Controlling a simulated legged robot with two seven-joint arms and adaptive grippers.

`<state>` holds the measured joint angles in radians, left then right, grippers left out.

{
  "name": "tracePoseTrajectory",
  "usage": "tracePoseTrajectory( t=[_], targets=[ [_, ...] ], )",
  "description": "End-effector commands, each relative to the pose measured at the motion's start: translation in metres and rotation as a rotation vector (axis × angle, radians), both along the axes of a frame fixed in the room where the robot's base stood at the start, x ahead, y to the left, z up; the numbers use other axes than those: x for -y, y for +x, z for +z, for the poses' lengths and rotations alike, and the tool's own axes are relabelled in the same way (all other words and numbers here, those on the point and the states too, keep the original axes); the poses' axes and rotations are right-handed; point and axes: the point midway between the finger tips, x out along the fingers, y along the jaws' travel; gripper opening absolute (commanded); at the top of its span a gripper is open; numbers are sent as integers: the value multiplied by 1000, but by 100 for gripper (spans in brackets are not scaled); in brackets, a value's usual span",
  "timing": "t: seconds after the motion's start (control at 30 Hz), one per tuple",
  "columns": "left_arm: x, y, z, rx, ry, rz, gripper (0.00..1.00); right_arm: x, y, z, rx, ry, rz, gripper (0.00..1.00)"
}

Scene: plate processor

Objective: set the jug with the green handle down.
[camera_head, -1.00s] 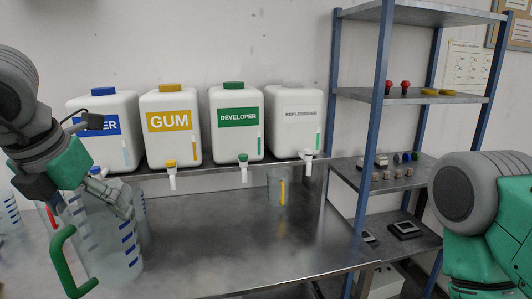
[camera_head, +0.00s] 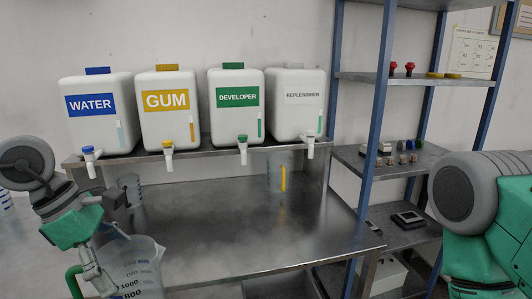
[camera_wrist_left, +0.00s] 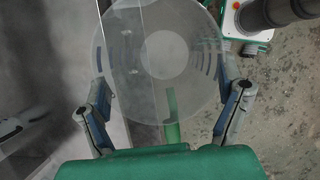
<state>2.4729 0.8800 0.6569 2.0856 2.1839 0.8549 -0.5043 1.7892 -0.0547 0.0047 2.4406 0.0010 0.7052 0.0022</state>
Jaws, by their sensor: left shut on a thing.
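The clear jug with the green handle (camera_head: 138,262) is at the lower left of the head view, with dark measure marks on its side. Its green handle (camera_head: 73,282) is on its left side. My left gripper (camera_wrist_left: 165,98) is shut on the jug, with one finger on each side of its body. The wrist view looks down into the jug (camera_wrist_left: 165,55), which appears empty. There it overlaps the worktable's front edge and the floor beyond. The jug's bottom is cut off in the head view. My right gripper is out of view.
The steel worktable (camera_head: 230,215) is clear in its middle. A blue-marked jug (camera_head: 130,190) stands at its back left and a yellow-marked jug (camera_head: 280,172) at its back right. Several labelled canisters with taps stand on a raised shelf (camera_head: 210,153). A blue-post rack (camera_head: 367,160) is at right.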

Motion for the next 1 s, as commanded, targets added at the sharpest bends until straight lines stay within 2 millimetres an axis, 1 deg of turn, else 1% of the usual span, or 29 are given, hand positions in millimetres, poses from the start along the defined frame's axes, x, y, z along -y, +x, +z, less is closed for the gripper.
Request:
tracePoseTrajectory(
  t=[0.03, 0.17, 0.37, 0.6, 0.7, 0.83, 0.9, 1.0],
  targets=[
    [1, -1, -18, -6, -2, -82, 39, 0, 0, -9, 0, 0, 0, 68],
    [5, -5, -51, -6, -2, -338, 39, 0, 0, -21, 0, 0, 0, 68],
    [11, -14, -108, -7, -2, -773, 39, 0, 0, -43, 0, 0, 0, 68],
    [19, -33, -185, -4, -5, -1360, 39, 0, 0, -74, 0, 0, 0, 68],
    [21, -42, -212, -2, -6, -1571, 39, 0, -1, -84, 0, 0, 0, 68],
    [23, -50, -236, 3, -6, -1765, 39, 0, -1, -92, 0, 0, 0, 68],
    [24, -53, -243, 6, -7, -1827, 39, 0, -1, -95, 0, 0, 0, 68],
    [24, -55, -247, 8, -9, -1866, 39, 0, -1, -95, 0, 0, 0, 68]
  ],
)
